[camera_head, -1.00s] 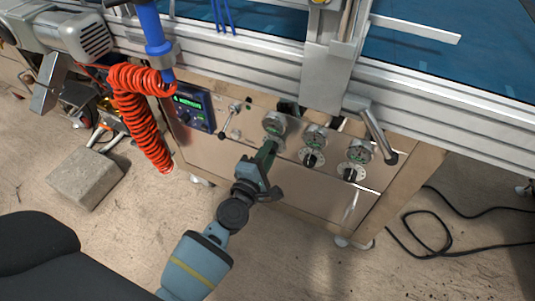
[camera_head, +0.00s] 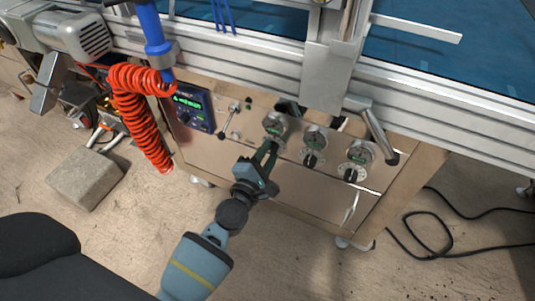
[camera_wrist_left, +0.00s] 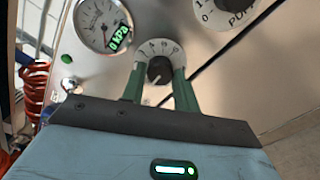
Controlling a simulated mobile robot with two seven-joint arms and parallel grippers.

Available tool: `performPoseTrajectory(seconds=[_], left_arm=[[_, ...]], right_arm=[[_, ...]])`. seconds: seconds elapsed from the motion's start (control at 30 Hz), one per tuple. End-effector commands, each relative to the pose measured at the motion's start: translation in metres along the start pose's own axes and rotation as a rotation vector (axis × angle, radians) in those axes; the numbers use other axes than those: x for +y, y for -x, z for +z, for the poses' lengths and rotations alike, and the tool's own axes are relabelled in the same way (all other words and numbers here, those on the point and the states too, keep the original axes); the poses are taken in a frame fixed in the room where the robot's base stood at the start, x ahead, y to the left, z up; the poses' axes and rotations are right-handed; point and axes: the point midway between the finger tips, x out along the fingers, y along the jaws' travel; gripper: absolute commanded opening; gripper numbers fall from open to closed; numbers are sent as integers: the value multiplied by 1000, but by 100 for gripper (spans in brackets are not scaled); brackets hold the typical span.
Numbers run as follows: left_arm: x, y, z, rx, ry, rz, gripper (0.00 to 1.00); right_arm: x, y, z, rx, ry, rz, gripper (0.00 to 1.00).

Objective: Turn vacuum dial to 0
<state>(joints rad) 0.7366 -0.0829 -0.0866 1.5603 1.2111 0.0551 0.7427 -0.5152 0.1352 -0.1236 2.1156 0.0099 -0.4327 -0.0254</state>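The leftmost dial has a black knob (camera_wrist_left: 159,70) on a white numbered scale plate (camera_wrist_left: 150,47). A round gauge (camera_wrist_left: 103,25) beside it shows a green 0 kPa readout; this gauge is also in the head view (camera_head: 275,122). My left gripper (camera_head: 269,148) is at this dial, which its fingers mostly hide in the head view. In the left wrist view its two green fingers (camera_wrist_left: 159,84) are spread, one on each side of the knob. I see no clear grip on the knob. The knob's exact setting is too small to read. My right gripper is out of view.
Two more dials sit to the right, a middle one (camera_head: 311,160) and a right one (camera_head: 350,175), each below a gauge. A blue display box (camera_head: 193,107) and coiled red hose (camera_head: 143,125) are to the left. A metal lever (camera_head: 380,135) hangs at right.

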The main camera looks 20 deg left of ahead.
Motion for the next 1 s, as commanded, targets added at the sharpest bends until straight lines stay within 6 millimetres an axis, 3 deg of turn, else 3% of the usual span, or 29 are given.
performPoseTrajectory(seconds=[0.03, 0.13, 0.47, 1.0], left_arm=[[-1, 0, 0, 0, 0, -1, 37], [0, 0, 0, 0, 0, -1, 50], [0, 3, 0, 0, -2, 0, 50], [0, 72, 0, 0, -2, -2, 50]], right_arm=[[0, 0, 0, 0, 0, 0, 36], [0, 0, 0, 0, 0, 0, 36], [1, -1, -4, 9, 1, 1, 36], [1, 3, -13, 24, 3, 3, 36]])
